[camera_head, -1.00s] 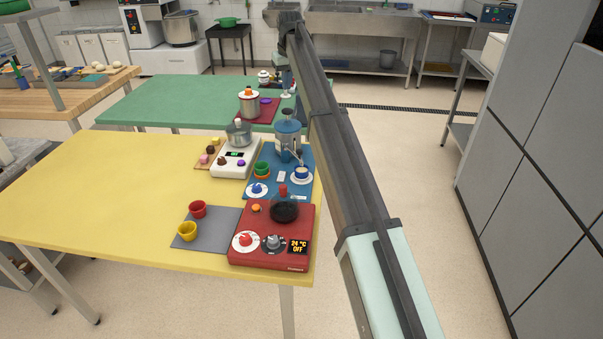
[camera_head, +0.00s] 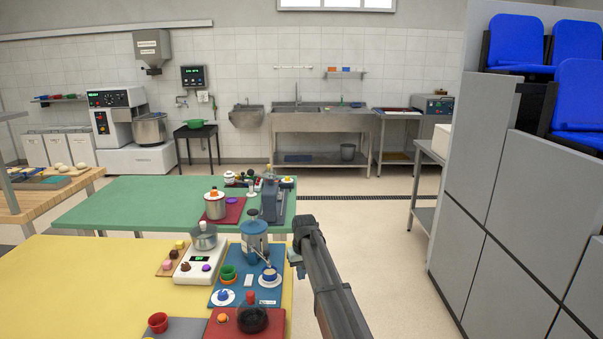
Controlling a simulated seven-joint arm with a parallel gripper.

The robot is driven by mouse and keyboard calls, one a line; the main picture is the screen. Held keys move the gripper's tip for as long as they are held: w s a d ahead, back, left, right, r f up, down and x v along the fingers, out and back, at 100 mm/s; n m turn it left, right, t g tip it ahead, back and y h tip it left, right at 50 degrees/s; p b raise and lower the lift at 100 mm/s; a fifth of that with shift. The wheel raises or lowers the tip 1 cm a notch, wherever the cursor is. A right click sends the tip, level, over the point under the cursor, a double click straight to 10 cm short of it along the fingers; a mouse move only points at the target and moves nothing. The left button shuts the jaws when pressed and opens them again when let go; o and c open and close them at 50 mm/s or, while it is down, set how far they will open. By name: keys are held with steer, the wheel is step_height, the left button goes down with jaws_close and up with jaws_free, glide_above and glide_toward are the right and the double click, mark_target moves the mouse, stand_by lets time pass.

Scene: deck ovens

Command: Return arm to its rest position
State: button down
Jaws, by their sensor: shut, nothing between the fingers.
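My arm (camera_head: 328,282) reaches up from the bottom edge, right of centre. Its far end bends down beside the right edge of the yellow table (camera_head: 75,285). My gripper (camera_head: 300,272) shows only as a small pale and dark end below that bend, partly covered by the arm. It is shut with nothing held. It is just right of the blue mat (camera_head: 228,299), which bears a blue coffee grinder (camera_head: 254,238) and cups. I cannot tell its height above the floor.
A red hotplate (camera_head: 222,331) with a dark pan (camera_head: 252,319) and a white scale (camera_head: 187,272) with a pot (camera_head: 204,237) stand on the yellow table. The green table (camera_head: 130,207) is behind. The floor between (camera_head: 385,260) is open.

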steer(key=s+d+f+m, duration=0.1)
steer(key=s+d+f, duration=0.55)
steer(key=s, duration=0.45)
steer(key=s+d+f+m+g, duration=0.1)
steer(key=s+d+f, duration=0.5)
steer(key=s, duration=0.5)
steer(key=s+d+f+m, duration=0.1)
steer(key=s+d+f, duration=0.4)
steer(key=s+f, duration=0.45)
steer(key=s+f+g, duration=0.2)
steer(key=s+f, duration=0.4)
steer(key=s, duration=0.4)
steer(key=s+f+g, duration=0.2)
steer(key=s+f, duration=0.4)
steer(key=s, duration=0.4)
steer(key=s+f+g, duration=0.3)
steer(key=s+f, duration=0.4)
steer(key=s, duration=0.3)
steer(key=shift+s+a+h, duration=0.15)
steer(key=shift+s+h, duration=0.15)
steer(key=shift+s, duration=0.1)
